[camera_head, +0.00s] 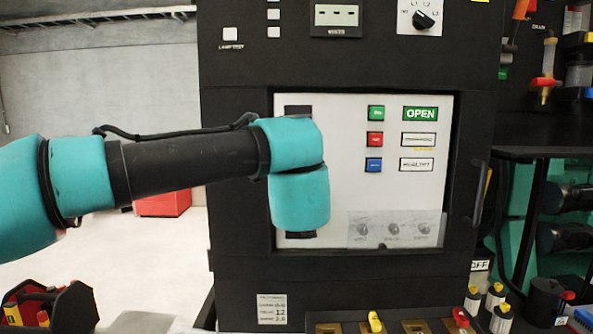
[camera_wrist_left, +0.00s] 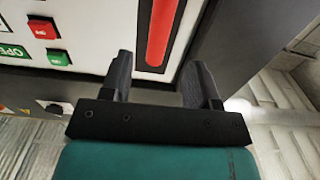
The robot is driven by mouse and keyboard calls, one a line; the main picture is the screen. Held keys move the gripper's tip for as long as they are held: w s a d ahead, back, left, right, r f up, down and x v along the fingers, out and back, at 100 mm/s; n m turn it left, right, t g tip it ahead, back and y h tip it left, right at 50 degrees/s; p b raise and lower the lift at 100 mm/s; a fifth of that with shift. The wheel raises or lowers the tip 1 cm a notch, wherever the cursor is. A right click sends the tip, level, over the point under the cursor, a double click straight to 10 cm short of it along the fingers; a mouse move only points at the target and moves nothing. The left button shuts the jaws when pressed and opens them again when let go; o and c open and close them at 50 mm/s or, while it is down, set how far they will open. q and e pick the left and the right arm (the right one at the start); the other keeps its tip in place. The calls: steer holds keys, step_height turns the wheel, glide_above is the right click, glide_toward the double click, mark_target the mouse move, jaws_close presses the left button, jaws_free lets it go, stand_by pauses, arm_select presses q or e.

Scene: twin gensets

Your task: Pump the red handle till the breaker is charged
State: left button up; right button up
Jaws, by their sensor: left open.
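The breaker's white front panel (camera_head: 342,130) is set in a black cabinet. It carries a green OPEN indicator (camera_head: 420,113), with two pale label windows below it. The red handle (camera_wrist_left: 163,28) is upright in a dark slot in the left wrist view; in the head view my left arm hides it, and only the slot's ends (camera_head: 298,110) show. My left gripper (camera_wrist_left: 160,64) is open, with its two dark fingers on either side of the handle's line. I cannot tell whether they touch it. The head view hides these fingers behind my wrist. My right gripper is not in view.
Green (camera_head: 376,113), red (camera_head: 375,139) and blue (camera_head: 374,165) buttons sit right of the slot. A clear cover (camera_head: 395,229) lies over small knobs below. A cabinet handle (camera_head: 478,192) juts out at right. A tool tray (camera_head: 50,308) stands at lower left.

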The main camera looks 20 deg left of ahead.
arm_select(q)
steer(key=x, duration=0.9)
steer(key=shift+c, duration=0.4)
steer(key=c, duration=0.9)
steer(key=shift+s+d+f, duration=0.35)
steer(key=shift+s, duration=0.5)
steer(key=shift+s+d+f, duration=0.3)
steer(key=shift+s+d, duration=0.1)
steer(key=shift+s, duration=0.4)
steer(key=shift+s+d+f, duration=0.35)
steer(key=shift+s, duration=0.5)
steer(key=s+f, duration=0.1)
steer(key=s+d+f, duration=0.2)
steer(key=s, duration=0.1)
steer(key=shift+s+f, duration=0.1)
steer(key=shift+f, duration=0.15)
